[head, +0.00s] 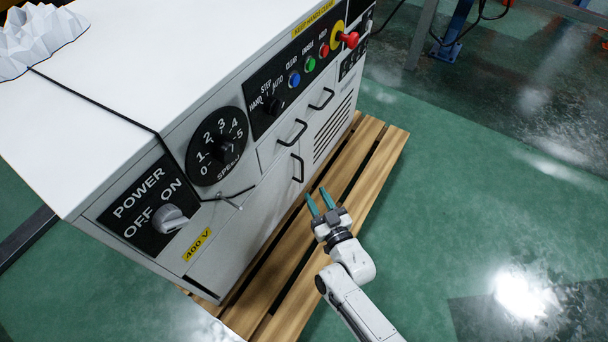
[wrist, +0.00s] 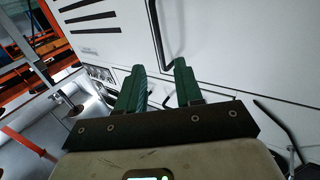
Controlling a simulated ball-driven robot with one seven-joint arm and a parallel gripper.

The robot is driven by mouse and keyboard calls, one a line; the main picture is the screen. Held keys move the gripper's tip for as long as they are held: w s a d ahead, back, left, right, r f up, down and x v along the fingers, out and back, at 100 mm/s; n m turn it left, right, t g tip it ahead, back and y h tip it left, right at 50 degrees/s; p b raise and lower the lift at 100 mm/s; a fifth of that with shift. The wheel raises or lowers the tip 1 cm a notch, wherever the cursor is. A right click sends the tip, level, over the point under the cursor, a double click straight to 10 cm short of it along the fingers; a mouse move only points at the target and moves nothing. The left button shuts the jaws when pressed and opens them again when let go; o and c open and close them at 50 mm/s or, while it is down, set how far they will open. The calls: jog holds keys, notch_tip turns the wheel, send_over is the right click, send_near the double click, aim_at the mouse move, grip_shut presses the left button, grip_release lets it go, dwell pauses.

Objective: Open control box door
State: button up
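The control box (head: 130,60) is a large white cabinet with its panelled front facing my arm. A door with a yellow 400 V label (head: 197,244) takes up the lower front and looks shut. A black bar handle (head: 298,168) stands near its upper right edge. My gripper (head: 319,200) is in front of the cabinet, a little right of and below this handle in the head view. Its two green fingers are apart with nothing between them. In the wrist view my gripper (wrist: 158,72) points towards a black handle (wrist: 160,38) on the white front, apart from it.
Knobs and a red emergency button (head: 349,40) stick out above. A thin black cable (head: 95,100) hangs across the front left. A wooden pallet (head: 372,160) juts out below. The green floor at right is clear.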

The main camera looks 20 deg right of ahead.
jog(key=w+b, duration=0.2)
jog(key=w, duration=0.6)
jog(key=shift+w+a, duration=0.2)
jog(key=shift+w, duration=0.2)
grip_shut()
dwell(1.0)
